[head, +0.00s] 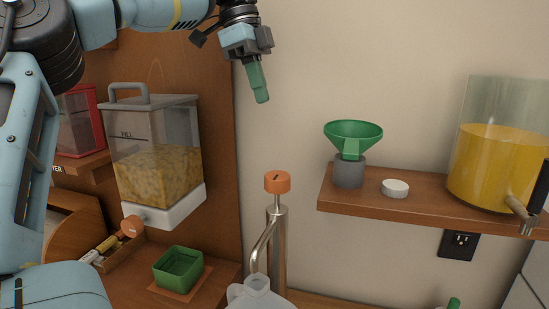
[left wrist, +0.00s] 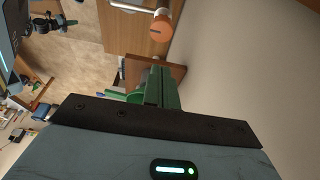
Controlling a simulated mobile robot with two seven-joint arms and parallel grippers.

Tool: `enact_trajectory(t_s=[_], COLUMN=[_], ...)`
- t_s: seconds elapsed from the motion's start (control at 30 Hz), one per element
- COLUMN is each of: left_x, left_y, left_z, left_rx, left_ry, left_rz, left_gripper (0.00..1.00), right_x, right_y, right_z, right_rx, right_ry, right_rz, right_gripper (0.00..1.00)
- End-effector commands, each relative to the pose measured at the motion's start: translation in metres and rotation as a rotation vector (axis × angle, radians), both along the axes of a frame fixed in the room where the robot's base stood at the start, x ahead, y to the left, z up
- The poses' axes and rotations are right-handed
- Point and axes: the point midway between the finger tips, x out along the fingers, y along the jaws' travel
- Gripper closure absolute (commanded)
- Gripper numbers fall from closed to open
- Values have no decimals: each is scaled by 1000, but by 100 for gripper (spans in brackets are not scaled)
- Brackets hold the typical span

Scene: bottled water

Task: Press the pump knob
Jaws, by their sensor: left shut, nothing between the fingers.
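The orange pump knob (head: 277,182) sits on top of a metal pump (head: 276,240) with a curved spout, in the lower middle of the head view. In the left wrist view the knob (left wrist: 160,28) shows near the top, beyond the fingers. My left gripper (head: 262,98) is shut and empty, its green fingers pointing down. It is above the knob and a little to its left in the head view, apart from it. The green fingers (left wrist: 158,90) also show in the left wrist view. A clear jug (head: 257,292) stands below the spout, partly cut off. My right gripper is not seen.
A wooden shelf (head: 420,203) at right holds a green funnel (head: 353,134), a white lid (head: 395,188) and a yellow-filled dispenser (head: 495,165). A grain dispenser (head: 155,160) and a green box (head: 178,268) are at left. The wall space above the knob is clear.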

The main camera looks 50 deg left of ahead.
Motion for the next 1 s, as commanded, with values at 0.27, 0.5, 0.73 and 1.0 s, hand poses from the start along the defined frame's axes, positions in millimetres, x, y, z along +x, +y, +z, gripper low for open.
enact_trajectory(t_s=[0.27,0.5,0.73,1.0], left_x=[4,9,13,13], left_y=[-7,-19,-25,-25], left_z=[-30,-71,-108,-132], left_rx=[-3,-4,-3,-2], left_ry=[5,2,2,-1], left_rz=[-3,-4,-1,-1], left_gripper=[100,100,100,100], right_x=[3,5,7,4], right_y=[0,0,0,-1], right_z=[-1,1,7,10], right_rx=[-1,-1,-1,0], right_ry=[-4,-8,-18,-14], right_rz=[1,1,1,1], right_gripper=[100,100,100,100])
